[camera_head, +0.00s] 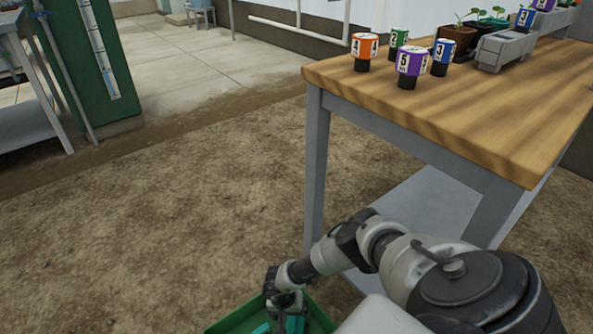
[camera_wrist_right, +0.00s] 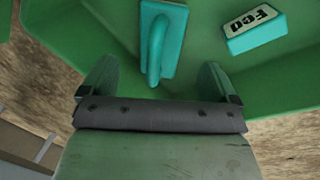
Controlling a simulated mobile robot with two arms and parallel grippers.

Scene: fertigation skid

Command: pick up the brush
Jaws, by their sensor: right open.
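The brush (camera_wrist_right: 162,45), a teal block with a raised handle, lies in a green tray (camera_wrist_right: 70,30) in the right wrist view. My right gripper (camera_wrist_right: 158,88) is open, its two fingers apart, with the lower end of the brush's handle near the gap between them. I cannot tell whether they touch the brush. In the head view my right gripper (camera_head: 285,299) reaches down over the green tray (camera_head: 235,320) at the bottom edge, where teal parts show, partly hidden by the gripper. My left gripper is not in view.
A teal block with a printed label (camera_wrist_right: 255,30) lies in the tray, right of the brush. A wooden-topped table (camera_head: 450,110) with grey legs stands close to my right arm, carrying numbered coloured knobs (camera_head: 411,61) and potted plants. Bare soil (camera_head: 170,230) lies open to the left.

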